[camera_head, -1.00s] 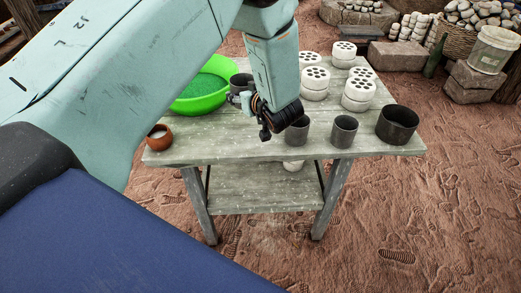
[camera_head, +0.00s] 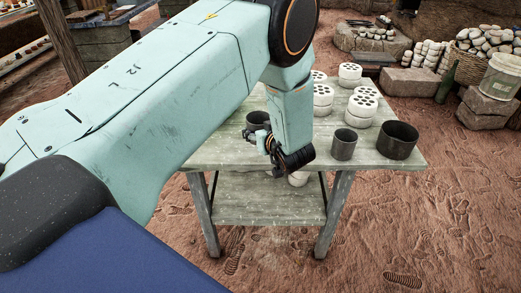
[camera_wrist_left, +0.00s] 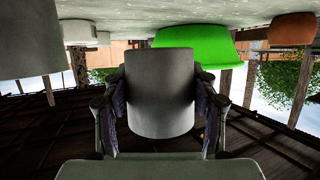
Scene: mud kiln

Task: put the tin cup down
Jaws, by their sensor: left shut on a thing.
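The grey tin cup (camera_head: 257,120) is in my left gripper (camera_head: 262,137), over the left part of the weathered wooden table (camera_head: 225,152). In the left wrist view, which shows the scene upside down, the cup (camera_wrist_left: 160,92) sits between the two fingers of the left gripper (camera_wrist_left: 160,110), which are shut on it. A gap shows between the cup's base and the tabletop there, so it looks held above the table. My left forearm hides part of the table's left side. My right gripper is not in view.
A dark cup (camera_head: 344,144) and a wider dark pot (camera_head: 398,140) stand at the table's right. White perforated blocks (camera_head: 361,108) stand behind them. The wrist view shows a green basin (camera_wrist_left: 192,38) and an orange-brown bowl (camera_wrist_left: 292,29). Bare tabletop shows at front left.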

